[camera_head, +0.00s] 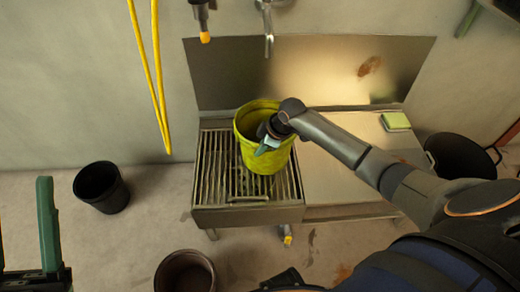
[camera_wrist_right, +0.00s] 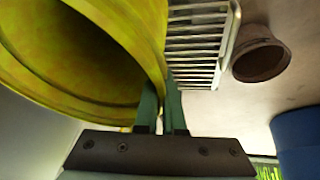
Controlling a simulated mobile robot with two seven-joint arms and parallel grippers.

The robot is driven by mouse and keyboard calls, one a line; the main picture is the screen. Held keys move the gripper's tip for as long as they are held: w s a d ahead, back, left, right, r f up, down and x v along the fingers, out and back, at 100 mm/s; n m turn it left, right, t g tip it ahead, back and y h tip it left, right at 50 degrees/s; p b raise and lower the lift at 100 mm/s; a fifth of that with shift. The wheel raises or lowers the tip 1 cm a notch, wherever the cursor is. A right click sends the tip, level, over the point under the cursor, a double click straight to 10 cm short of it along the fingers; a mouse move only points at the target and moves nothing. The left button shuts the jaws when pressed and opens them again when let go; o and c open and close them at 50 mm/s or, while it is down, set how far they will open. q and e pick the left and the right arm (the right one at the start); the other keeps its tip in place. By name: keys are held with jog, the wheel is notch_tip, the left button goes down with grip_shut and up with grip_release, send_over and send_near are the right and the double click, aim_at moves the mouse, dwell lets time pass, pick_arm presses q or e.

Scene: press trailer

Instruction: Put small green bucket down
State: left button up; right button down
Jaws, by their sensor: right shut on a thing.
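The small green bucket (camera_head: 262,165), yellow-green, is upright over the slatted part of the metal stand (camera_head: 215,180). I cannot tell whether its base touches the slats. My right gripper (camera_head: 268,140) is shut on the bucket's rim. In the right wrist view, the green fingers (camera_wrist_right: 160,108) pinch the wall of the bucket (camera_wrist_right: 130,30) at its edge, and its open mouth fills the left side. My left gripper (camera_head: 24,215) is at the lower left edge, partly cut off, with its fingers apart and nothing between them.
A flat steel top (camera_head: 345,150) is right of the slats, with a green-and-white sponge (camera_head: 396,121). A black bucket (camera_head: 101,187) and a brown bucket (camera_head: 185,273) stand on the floor. A large black tub (camera_head: 460,155) is at right. A yellow hose (camera_head: 150,75) hangs behind left.

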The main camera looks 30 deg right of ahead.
jog(key=c, duration=1.5)
grip_release()
jog(key=shift+f, duration=0.15)
jog(key=o, duration=0.5)
